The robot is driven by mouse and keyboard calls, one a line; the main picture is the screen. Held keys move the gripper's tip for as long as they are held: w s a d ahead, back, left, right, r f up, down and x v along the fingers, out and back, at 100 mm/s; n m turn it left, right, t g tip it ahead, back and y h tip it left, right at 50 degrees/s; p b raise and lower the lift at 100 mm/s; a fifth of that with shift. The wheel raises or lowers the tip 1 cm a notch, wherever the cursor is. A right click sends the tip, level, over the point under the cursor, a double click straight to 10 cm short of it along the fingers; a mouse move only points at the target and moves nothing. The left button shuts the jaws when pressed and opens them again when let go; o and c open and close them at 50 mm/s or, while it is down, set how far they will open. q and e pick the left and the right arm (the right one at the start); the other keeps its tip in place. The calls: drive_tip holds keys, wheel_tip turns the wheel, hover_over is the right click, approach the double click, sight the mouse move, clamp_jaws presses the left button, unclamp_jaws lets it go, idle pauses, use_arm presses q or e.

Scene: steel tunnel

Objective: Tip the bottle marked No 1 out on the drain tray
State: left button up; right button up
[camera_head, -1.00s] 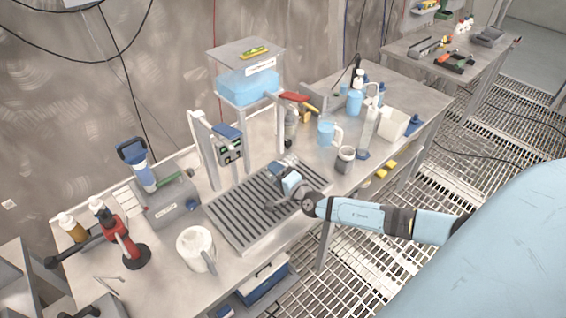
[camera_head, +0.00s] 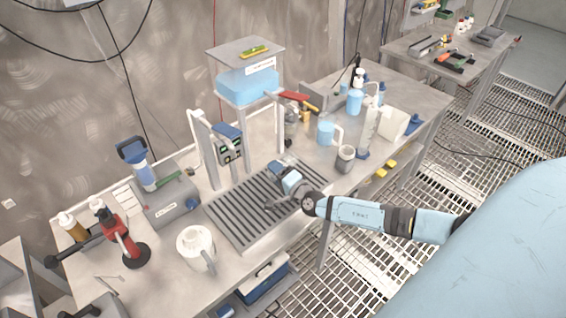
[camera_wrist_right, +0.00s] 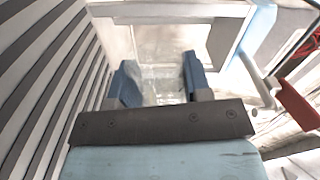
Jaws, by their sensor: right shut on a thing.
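The drain tray (camera_head: 240,215) is a grey slatted tray on the bench, in front of a stand. My right gripper (camera_head: 277,181) is low over the tray's right part. In the right wrist view its two blue fingers (camera_wrist_right: 160,86) are shut on a clear, see-through thing, seemingly a bottle (camera_wrist_right: 163,72). No marking shows on it, so I cannot read No 1. In the head view the gripper mostly hides it; its tilt and any liquid cannot be told. My left gripper is not in view.
A stand with a blue-filled tank (camera_head: 248,88) and red lever (camera_head: 292,96) rises behind the tray. A white jug (camera_head: 194,247) stands front left. A grey cup (camera_head: 345,158), blue mug (camera_head: 326,133) and several bottles stand right. A red-handled tool (camera_head: 122,238) is far left.

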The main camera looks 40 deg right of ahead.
drive_tip(key=shift+d+f+m+b, duration=0.15)
drive_tip(key=shift+m+b, duration=0.35)
drive_tip(key=shift+b, duration=0.1)
drive_tip(key=shift+d+m+b, duration=0.2)
drive_tip(key=shift+m+b, duration=0.2)
drive_tip(key=shift+m, duration=0.4)
drive_tip(key=shift+r, duration=0.25)
drive_tip(key=r+m, duration=0.1)
drive_tip(key=m, duration=0.1)
drive_tip(key=r+m, duration=0.2)
drive_tip(key=m, duration=0.1)
drive_tip(key=shift+d+b, duration=0.3)
drive_tip(key=shift+d, duration=0.1)
drive_tip(key=shift+w, duration=0.1)
